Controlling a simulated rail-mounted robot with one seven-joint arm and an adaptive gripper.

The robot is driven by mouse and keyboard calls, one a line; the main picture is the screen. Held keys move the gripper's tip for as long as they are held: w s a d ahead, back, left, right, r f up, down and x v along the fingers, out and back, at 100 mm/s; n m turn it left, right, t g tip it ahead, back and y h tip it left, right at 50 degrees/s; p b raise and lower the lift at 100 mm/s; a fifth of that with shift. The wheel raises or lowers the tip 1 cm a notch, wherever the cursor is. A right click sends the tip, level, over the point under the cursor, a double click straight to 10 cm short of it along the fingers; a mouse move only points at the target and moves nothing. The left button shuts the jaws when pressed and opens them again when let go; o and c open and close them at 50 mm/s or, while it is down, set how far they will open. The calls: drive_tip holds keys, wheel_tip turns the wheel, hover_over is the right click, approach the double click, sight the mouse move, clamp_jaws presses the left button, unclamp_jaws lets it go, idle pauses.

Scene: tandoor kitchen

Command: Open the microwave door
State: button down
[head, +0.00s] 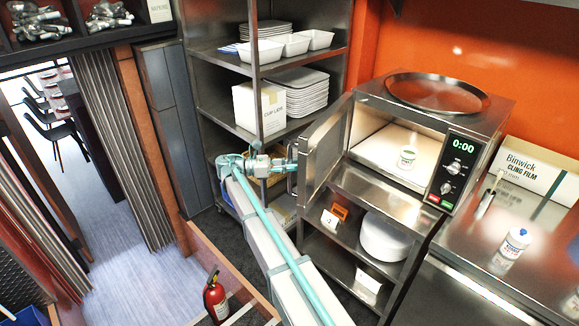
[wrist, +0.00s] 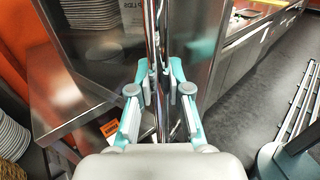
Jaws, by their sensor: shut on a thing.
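The steel microwave (head: 478,122) stands on the counter against the orange wall, its display reading 0:00. Its door (head: 325,145) is swung wide open to the left, and the lit interior shows. My gripper (head: 289,164) is at the outer side of the door, shut on the upright door handle (head: 291,183). In the wrist view, both teal fingers of my gripper (wrist: 159,82) close around the shiny vertical handle bar (wrist: 160,30). The door panel (wrist: 90,75) fills the left there.
A steel rack (head: 228,127) with stacked plates, white trays and a box stands behind the door. A round tray (head: 437,93) lies on the microwave. A cling film box (head: 540,170) and white bottle (head: 512,245) are at right. A fire extinguisher (head: 215,296) stands low at front.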

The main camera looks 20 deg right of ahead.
drive_tip(key=c, duration=1.1)
unclamp_jaws()
drive_tip(key=shift+a, duration=0.15)
drive_tip(key=shift+r, duration=0.1)
